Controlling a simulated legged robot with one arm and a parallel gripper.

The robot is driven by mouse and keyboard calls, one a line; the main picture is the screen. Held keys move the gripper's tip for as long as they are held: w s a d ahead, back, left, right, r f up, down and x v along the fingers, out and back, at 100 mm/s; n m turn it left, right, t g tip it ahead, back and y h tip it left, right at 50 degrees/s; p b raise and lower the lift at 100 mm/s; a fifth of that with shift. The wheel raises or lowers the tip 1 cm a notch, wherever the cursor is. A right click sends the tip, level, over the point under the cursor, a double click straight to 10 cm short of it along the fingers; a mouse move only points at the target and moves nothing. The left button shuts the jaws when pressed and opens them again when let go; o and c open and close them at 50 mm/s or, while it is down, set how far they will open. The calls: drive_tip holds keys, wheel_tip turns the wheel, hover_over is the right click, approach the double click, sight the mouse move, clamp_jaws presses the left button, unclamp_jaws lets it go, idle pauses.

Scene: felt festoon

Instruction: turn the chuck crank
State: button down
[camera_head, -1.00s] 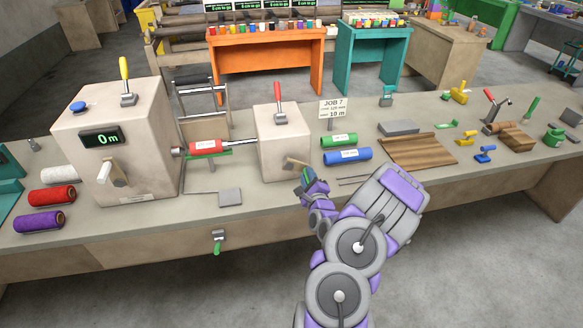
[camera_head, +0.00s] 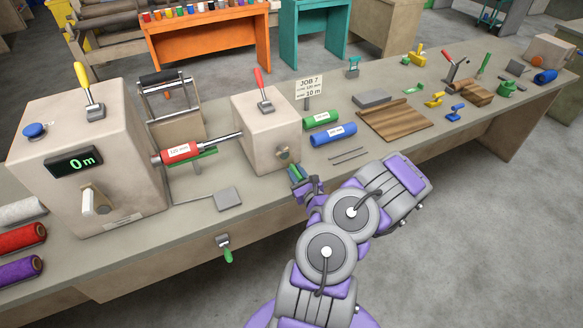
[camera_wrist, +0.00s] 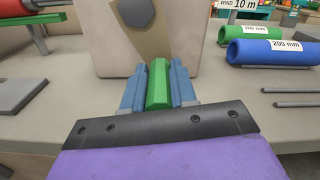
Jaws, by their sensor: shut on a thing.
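The chuck crank (camera_head: 283,154) sits on the front face of the right-hand beige block (camera_head: 258,135). In the wrist view its brown arm (camera_wrist: 155,42) hangs down from a dark hub (camera_wrist: 136,11). My gripper (camera_head: 296,174) is at the crank, in front of the block. In the wrist view my gripper (camera_wrist: 158,88) has its blue fingers shut on both sides of the crank's green handle (camera_wrist: 158,80). The handle's far end meets the lower part of the crank arm. A red roll (camera_head: 180,152) labelled 120 mm is on the shaft between the two blocks.
The left block (camera_head: 95,165) shows 0 m and carries a yellow-handled lever (camera_head: 88,88). A red-handled lever (camera_head: 264,90) tops the right block. Green (camera_head: 322,120) and blue (camera_head: 333,134) rolls lie to its right. A flat grey plate (camera_head: 228,198) lies left of my gripper.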

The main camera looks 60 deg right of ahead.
drive_tip(key=shift+w+a+m, duration=0.1)
drive_tip(key=shift+m, duration=0.4)
drive_tip(key=shift+f, duration=0.15)
drive_tip(key=c, duration=0.9)
unclamp_jaws()
drive_tip(key=shift+a, duration=0.1)
drive_tip(key=p+v, duration=0.4)
drive_tip(key=v, duration=1.3)
drive_tip(key=shift+f, duration=0.1)
